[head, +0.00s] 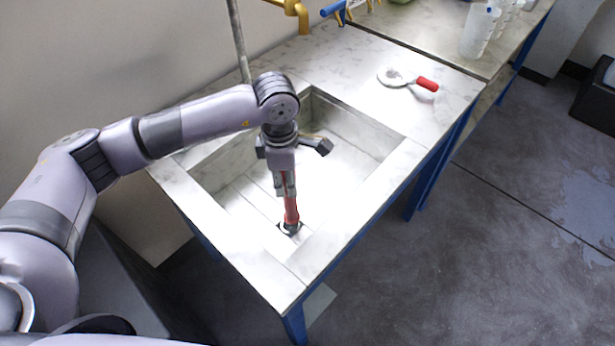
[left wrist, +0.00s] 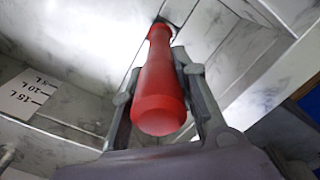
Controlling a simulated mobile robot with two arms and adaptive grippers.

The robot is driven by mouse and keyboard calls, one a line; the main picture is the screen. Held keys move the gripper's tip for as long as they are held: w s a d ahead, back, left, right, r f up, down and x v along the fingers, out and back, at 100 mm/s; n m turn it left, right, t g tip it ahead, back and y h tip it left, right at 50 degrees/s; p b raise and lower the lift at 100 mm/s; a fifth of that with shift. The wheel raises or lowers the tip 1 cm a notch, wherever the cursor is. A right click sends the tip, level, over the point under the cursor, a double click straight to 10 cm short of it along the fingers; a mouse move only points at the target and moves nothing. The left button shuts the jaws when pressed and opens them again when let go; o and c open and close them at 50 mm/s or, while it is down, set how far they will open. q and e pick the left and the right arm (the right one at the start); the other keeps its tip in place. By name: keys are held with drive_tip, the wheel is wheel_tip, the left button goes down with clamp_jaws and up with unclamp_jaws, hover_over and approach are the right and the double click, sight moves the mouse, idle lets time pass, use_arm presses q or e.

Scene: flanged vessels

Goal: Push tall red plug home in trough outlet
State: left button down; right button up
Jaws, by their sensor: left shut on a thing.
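The tall red plug (head: 291,211) stands roughly upright at the outlet (head: 289,228) in the floor of the marble trough (head: 240,205). My left gripper (head: 287,192) is shut on the plug's upper part from above. In the left wrist view the red plug (left wrist: 160,95) lies between the two fingers (left wrist: 160,70), its wide rounded end nearest the camera and its narrower part running away to the trough floor. The plug's lower end meets the dark outlet ring; how deep it sits I cannot tell. My right gripper is not in view.
A red-handled round tool (head: 408,80) lies on the marble top right of the trough. A brass tap (head: 290,10) and white bottles (head: 480,30) are at the back. A scale label (left wrist: 24,95) is on the trough wall. The trough floor around the plug is clear.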

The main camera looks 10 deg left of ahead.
use_arm(q)
drive_tip(key=shift+s+a+f, duration=0.1)
drive_tip(key=shift+a+f, duration=0.1)
drive_tip(key=shift+f, duration=0.05)
idle(0.6)
drive_tip(key=shift+a, duration=0.15)
drive_tip(key=shift+s+b, duration=0.1)
drive_tip(key=shift+b, duration=0.35)
drive_tip(key=shift+f, duration=0.15)
idle(0.6)
drive_tip(key=shift+w+f+b, duration=0.2)
drive_tip(key=shift+f+b, duration=0.15)
drive_tip(key=shift+b, duration=0.05)
drive_tip(key=shift+r, duration=0.15)
